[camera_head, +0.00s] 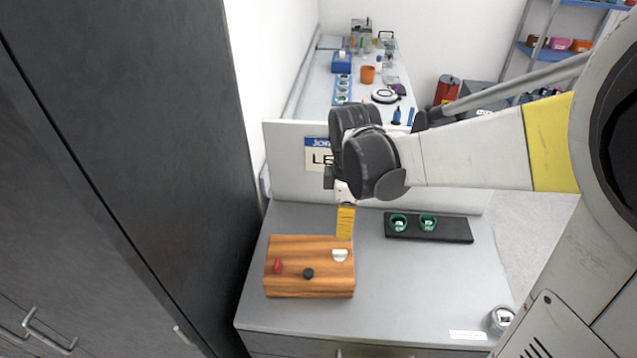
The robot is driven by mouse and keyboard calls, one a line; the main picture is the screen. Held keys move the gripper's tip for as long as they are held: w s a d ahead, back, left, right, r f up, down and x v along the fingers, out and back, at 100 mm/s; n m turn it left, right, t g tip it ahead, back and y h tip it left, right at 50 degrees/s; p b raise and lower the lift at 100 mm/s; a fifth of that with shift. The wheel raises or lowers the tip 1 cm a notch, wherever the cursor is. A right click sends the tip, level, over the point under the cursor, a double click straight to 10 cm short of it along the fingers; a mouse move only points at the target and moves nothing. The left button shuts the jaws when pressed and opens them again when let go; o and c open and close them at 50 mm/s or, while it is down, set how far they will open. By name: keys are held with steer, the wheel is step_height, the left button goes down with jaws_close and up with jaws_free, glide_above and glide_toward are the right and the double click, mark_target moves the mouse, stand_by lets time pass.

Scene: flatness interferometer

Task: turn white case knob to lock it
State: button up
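A wooden case (312,288) sits on the grey bench, with a white knob (340,256) at its right rear. The case also carries a red knob (278,266) and a black knob (308,273). My gripper (345,236) points down from the dark wrist, just behind the white knob in the picture. A yellow, marked piece shows at its lower end. The gap between fingertip and knob is hard to judge, and I see no clear contact. I cannot make out two separate fingers. The white knob is in full view.
A black tray (456,232) with two green-rimmed round items lies right of the case. A metal cylinder (501,320) stands at the bench's front right corner. A dark cabinet (130,150) bounds the left. A white panel (285,160) rises behind the bench (420,300).

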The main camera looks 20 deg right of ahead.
mark_target(340, 252)
steer(key=shift+n, duration=0.5)
steer(key=f+b, duration=0.1)
steer(key=f, duration=0.4)
steer(key=f+b, duration=0.2)
steer(key=f, duration=0.4)
steer(key=shift+w+a+f, duration=0.15)
steer(key=shift+w, duration=0.05)
steer(key=shift+c, duration=0.2)
jaws_close()
